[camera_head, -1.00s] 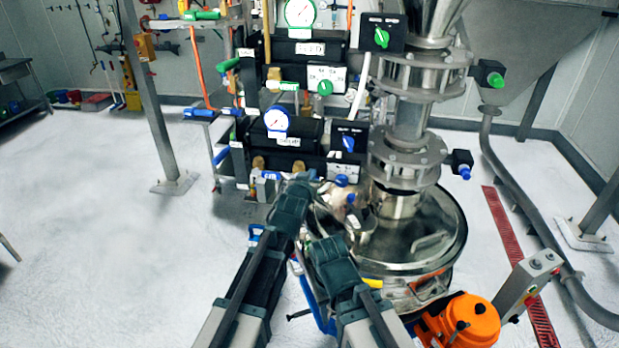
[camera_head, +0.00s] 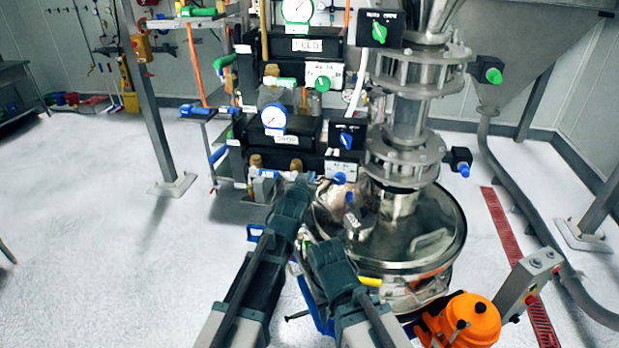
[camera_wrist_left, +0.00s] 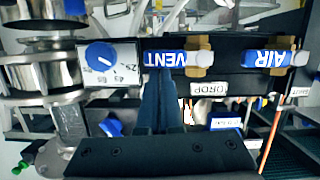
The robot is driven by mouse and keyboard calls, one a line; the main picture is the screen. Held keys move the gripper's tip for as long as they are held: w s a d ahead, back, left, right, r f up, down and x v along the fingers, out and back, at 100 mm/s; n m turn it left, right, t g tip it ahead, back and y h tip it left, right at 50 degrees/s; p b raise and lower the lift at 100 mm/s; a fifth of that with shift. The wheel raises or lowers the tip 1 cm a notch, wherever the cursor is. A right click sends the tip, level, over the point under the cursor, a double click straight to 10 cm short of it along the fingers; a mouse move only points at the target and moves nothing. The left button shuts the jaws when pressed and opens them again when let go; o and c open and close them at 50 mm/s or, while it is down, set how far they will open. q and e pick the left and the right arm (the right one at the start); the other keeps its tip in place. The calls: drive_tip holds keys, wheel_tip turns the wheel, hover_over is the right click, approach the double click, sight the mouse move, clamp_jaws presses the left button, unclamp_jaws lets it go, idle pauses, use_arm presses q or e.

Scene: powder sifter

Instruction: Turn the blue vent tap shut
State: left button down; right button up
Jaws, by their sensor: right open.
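The blue vent tap's handle, marked VENT, shows in the left wrist view (camera_wrist_left: 165,59), upside down, lying level against a brass fitting. In the head view my left gripper covers its place. My left gripper (camera_head: 301,181) is at the lower black valve block. In the wrist view its narrow fingers (camera_wrist_left: 165,85) are close together, with tips right at the VENT handle's edge; contact is not clear. They look shut with nothing visible between them. My right gripper (camera_head: 328,248) is lower, in front of the steel vessel, open; its fingertips are hard to make out.
The blue AIR handle (camera_wrist_left: 270,59) sits beside the vent tap, also in the head view (camera_head: 266,174). A blue knob (camera_wrist_left: 100,56) with a scale is on the other side. The steel vessel lid (camera_head: 420,240) and orange container (camera_head: 468,320) stand right.

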use_arm(q)
drive_tip(key=shift+s+f, duration=0.1)
drive_tip(key=s+a+r+p, duration=0.1)
drive_tip(key=s+r+p, duration=0.5)
drive_tip(key=s, duration=0.3)
drive_tip(key=shift+s+a+r+p, duration=0.2)
drive_tip(key=shift+a+r+p, duration=0.1)
drive_tip(key=shift+a, duration=0.05)
drive_tip(key=s+f+g+y+b, duration=0.1)
drive_tip(key=s+f+g+b, duration=0.15)
drive_tip(key=f, duration=0.45)
drive_tip(key=s+f+g+b, duration=0.1)
drive_tip(key=s+f+b, duration=0.1)
drive_tip(key=f+b, duration=0.3)
drive_tip(key=s+a+f+m+g+y+b, duration=0.2)
drive_tip(key=s+f+g+b, duration=0.7)
drive_tip(key=s+f, duration=1.1)
drive_tip(key=shift+a+f+g+y+b, duration=0.3)
drive_tip(key=shift+a+f+g+y, duration=0.5)
drive_tip(key=shift+a+g, duration=0.4)
